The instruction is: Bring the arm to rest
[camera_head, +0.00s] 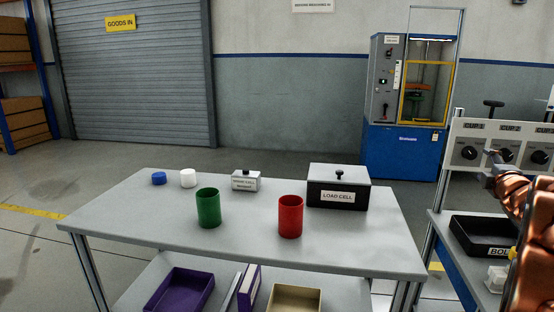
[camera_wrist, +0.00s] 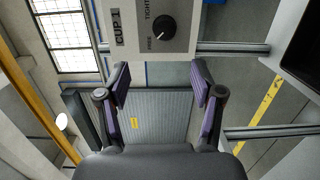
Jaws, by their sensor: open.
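My arm, copper-coloured, enters at the right edge of the head view, with my gripper (camera_head: 494,164) in front of the panel of knobs. In the wrist view my gripper (camera_wrist: 162,88) is open and empty, its two purple-padded fingers well apart. The CUP 1 panel with its black knob (camera_wrist: 164,28) lies just beyond the fingertips in that view. Nothing is seen between the fingers except the distant shutter. Whether a fingertip touches the panel cannot be told.
A grey table (camera_head: 130,215) bears a green cup (camera_head: 208,208), a red cup (camera_head: 290,216), a LOAD CELL box (camera_head: 338,190), a smaller labelled box (camera_head: 246,182), and blue and white pieces. A black bin (camera_head: 480,240) sits below the panel. A blue machine (camera_head: 400,150) stands behind.

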